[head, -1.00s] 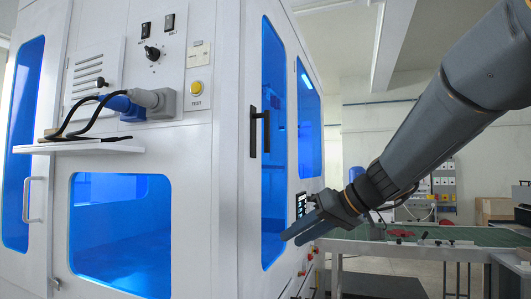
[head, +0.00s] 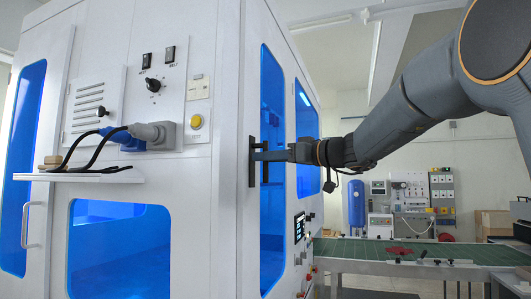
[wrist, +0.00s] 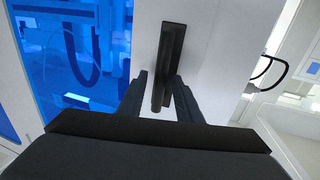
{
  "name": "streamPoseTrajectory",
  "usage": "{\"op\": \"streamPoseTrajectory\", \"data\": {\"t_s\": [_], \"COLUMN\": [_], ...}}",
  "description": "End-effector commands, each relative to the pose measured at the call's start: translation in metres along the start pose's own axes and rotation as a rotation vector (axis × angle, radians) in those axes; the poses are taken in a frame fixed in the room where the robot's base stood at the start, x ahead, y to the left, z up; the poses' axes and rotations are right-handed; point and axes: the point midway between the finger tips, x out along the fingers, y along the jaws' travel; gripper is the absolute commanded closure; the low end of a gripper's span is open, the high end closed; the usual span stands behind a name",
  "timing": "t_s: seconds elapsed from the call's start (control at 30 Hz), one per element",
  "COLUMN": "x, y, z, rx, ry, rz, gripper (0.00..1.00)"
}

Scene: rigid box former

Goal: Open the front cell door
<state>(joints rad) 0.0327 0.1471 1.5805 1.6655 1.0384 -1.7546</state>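The front cell door is a pale panel with a tall blue window (head: 272,215) on the right-hand face of the white machine in the head view. It looks closed. Its black upright bar handle (head: 252,175) is at the door's left edge. My gripper (head: 262,156) is level with the middle of the handle. In the wrist view, the handle (wrist: 172,45) runs between my two dark fingers (wrist: 159,82), one on each side. The fingers look apart, and I cannot tell whether either touches the bar. The finger tips are partly hidden in the head view.
A shelf (head: 85,177) with cables juts from the machine's left face. A control screen (head: 299,227) and buttons sit right of the door. A green-topped conveyor table (head: 350,250) stands at the right. The space in front of the door holds my arm.

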Motion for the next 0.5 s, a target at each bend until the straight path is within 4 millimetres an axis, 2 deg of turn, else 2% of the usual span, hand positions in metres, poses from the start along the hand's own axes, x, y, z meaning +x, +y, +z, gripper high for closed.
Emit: {"op": "streamPoseTrajectory", "data": {"t_s": [0.13, 0.37, 0.5], "x": [0.0080, 0.0085, 0.0084], "y": [-0.0003, 0.0000, 0.0000], "z": [0.0002, 0.0009, 0.0009], "rx": [0.000, 0.000, 0.001], "ry": [0.000, -0.001, -0.001], "rz": [0.000, 0.000, 0.000], "gripper": [0.68, 0.68, 0.89]}}
